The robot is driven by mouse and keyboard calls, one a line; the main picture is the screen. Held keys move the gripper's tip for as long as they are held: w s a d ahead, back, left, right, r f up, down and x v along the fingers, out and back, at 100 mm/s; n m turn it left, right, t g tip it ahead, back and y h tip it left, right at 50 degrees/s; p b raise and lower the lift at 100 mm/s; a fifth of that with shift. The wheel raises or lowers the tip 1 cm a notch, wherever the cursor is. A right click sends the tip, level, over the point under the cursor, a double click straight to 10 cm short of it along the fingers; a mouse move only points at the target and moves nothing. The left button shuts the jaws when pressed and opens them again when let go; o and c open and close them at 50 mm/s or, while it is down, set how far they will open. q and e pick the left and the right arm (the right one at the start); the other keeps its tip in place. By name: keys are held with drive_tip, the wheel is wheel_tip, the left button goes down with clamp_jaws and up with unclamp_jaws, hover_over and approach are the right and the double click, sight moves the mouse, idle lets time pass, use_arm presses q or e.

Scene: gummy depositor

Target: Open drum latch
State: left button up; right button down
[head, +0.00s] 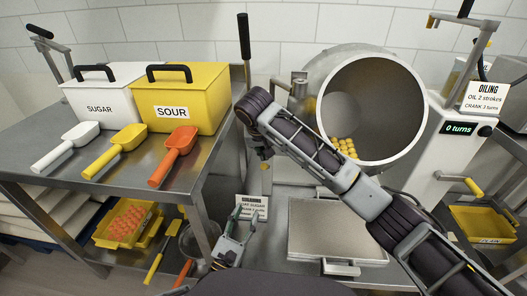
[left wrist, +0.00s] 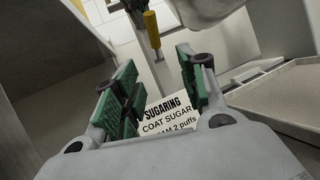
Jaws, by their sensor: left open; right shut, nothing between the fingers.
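The open drum (head: 312,75) tilts towards me, with yellow gummies (head: 343,147) in its lower mouth. A metal bracket (head: 298,86) sits at its left rim; I cannot tell whether this is the latch. A small yellow handle (left wrist: 152,30) hangs beyond the fingers in the left wrist view. My left gripper (head: 247,214) is open and empty, low in front of the sugaring sign (head: 254,202), apart from the drum. My right gripper (head: 263,150) is shut and empty left of the drum, partly hidden by my own arm.
White sugar bin (head: 98,98), yellow sour bin (head: 190,112) and several scoops (head: 117,150) stand on the left table (head: 205,160). A flat metal tray (head: 330,228) lies below the drum. A crank (head: 462,181) is at right. My right arm crosses before the drum.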

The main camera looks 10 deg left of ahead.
use_arm(q)
drive_tip(key=s+a+f+n+g+y, duration=0.1)
drive_tip(key=s+a+f+n+y, duration=0.1)
drive_tip(key=s+a+n, duration=0.1)
drive_tip(key=s+a+f+n+g+y, duration=0.1)
drive_tip(key=s+a+f+n+g, duration=0.1)
drive_tip(key=s+a+n, duration=0.1)
drive_tip(key=s+a+f+n+g+y, duration=0.2)
drive_tip(key=s+a, duration=0.3)
drive_tip(key=shift+s+n+y, duration=0.3)
drive_tip(key=shift+s+n, duration=0.05)
drive_tip(key=shift+n, duration=0.05)
drive_tip(key=s+a+f+n+g+y, duration=0.3)
drive_tip(key=s+a+f+n+g, duration=0.15)
drive_tip(key=f+n, duration=0.2)
drive_tip(key=s+a+f+n+g+y, duration=0.35)
drive_tip(key=f+n+g, duration=0.2)
drive_tip(key=n, duration=0.25)
drive_tip(key=w+d+r+n+g+h, duration=0.1)
drive_tip(key=w+d+n+h, duration=0.1)
drive_tip(key=d+n, duration=0.5)
drive_tip(key=w+d+r+n+g+h, duration=0.1)
drive_tip(key=w+d+n+h, duration=0.1)
drive_tip(key=d+n+h, duration=0.3)
drive_tip(key=d+n, duration=0.2)
drive_tip(key=n, duration=0.1)
drive_tip(key=shift+d+r+n, duration=0.35)
drive_tip(key=shift+r, duration=0.05)
